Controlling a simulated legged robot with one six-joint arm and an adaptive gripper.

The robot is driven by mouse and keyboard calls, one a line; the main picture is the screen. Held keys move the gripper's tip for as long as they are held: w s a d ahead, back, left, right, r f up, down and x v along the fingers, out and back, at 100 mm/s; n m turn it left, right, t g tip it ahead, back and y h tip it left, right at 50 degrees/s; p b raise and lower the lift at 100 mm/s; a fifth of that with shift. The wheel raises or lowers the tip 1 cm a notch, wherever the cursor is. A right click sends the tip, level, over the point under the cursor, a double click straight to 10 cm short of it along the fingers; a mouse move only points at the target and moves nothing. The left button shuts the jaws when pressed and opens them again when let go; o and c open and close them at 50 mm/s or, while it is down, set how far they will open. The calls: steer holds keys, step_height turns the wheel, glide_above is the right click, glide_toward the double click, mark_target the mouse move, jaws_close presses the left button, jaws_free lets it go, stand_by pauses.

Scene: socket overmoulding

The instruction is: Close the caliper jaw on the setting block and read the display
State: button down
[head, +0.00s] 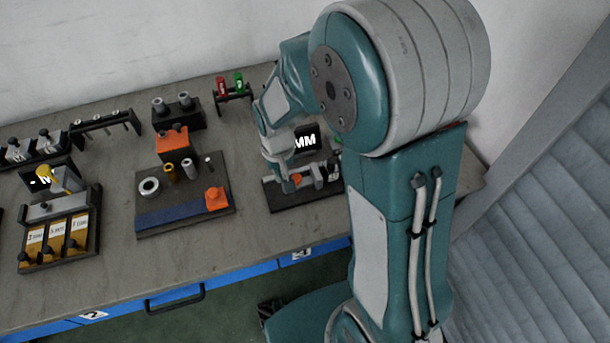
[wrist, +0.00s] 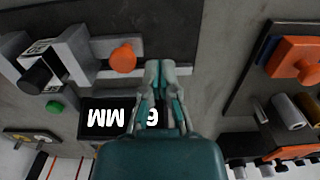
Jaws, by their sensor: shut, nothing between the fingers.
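The caliper station sits on a dark base plate (head: 300,198) at the table's right, partly hidden by my arm. Its black display (head: 306,141) shows "MM". In the wrist view the display (wrist: 105,117) appears upside down, with "MM" and a "6" legible and other digits hidden by my gripper. The grey caliper jaw blocks (wrist: 72,55) stand at left there, near an orange knob (wrist: 123,58). I cannot tell which piece is the setting block. My gripper (wrist: 160,68) is shut and empty, just right of the orange knob and apart from it.
A green button (wrist: 54,106) is beside the display. A tray with an orange block (head: 215,198) and rings stands left of the station. A rack with red and green pieces (head: 232,88) is behind.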

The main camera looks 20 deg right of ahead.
mark_target(294, 177)
steer(key=shift+f, duration=0.15)
steer(key=shift+f, duration=1.45)
steer(key=shift+d, duration=2.15)
stand_by(0.4)
steer(key=shift+a, duration=0.3)
stand_by(0.8)
steer(key=shift+a, duration=0.25)
steer(key=shift+a+r, duration=0.1)
steer(key=shift+r, duration=3.9)
